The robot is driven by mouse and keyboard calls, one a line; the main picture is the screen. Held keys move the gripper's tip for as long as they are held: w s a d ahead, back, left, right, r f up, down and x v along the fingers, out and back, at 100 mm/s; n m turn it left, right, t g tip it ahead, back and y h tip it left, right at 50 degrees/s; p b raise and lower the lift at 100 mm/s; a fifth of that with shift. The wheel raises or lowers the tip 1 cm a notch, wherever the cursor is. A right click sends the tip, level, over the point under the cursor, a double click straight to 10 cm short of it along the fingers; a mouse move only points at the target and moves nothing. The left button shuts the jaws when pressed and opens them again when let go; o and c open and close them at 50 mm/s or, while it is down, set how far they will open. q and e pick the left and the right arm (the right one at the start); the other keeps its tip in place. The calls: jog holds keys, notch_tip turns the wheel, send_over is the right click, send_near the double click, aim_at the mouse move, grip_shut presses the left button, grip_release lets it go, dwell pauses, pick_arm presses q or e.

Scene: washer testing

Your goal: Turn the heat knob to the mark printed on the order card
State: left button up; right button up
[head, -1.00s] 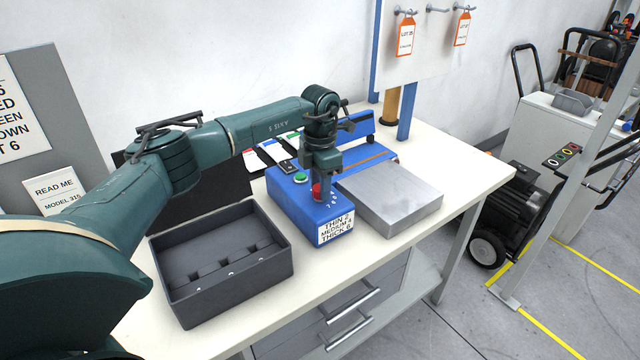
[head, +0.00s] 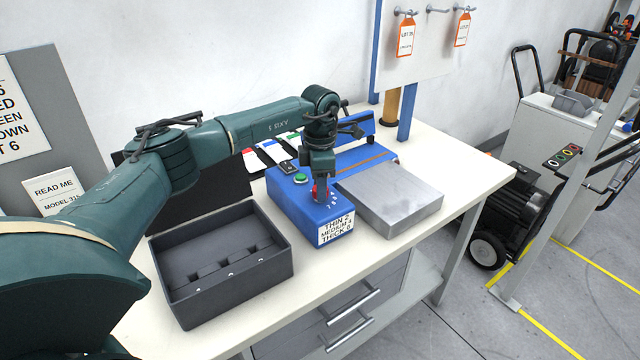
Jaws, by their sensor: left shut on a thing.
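The red heat knob (head: 314,190) sits on top of the blue sealer box (head: 290,206), mostly hidden by my left gripper (head: 320,190). My left gripper points down from above and is shut on the knob. Small white marks show on the box beside the knob, too small to read. Orange cards (head: 406,37) and (head: 462,30) hang on the white board; the small print is not legible. My right gripper is not in view.
A green button (head: 301,179) and a black switch (head: 288,167) are on the box. A dark open tray (head: 222,309) stands left of it, a grey metal plate (head: 392,195) right of it. The table's right end (head: 465,170) is bare.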

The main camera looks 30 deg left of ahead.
pick_arm(q)
jog(key=o, duration=1)
notch_tip(320, 180, up, 13)
jog(key=shift+r+b, duration=0.15)
jog(key=shift+b, duration=0.25)
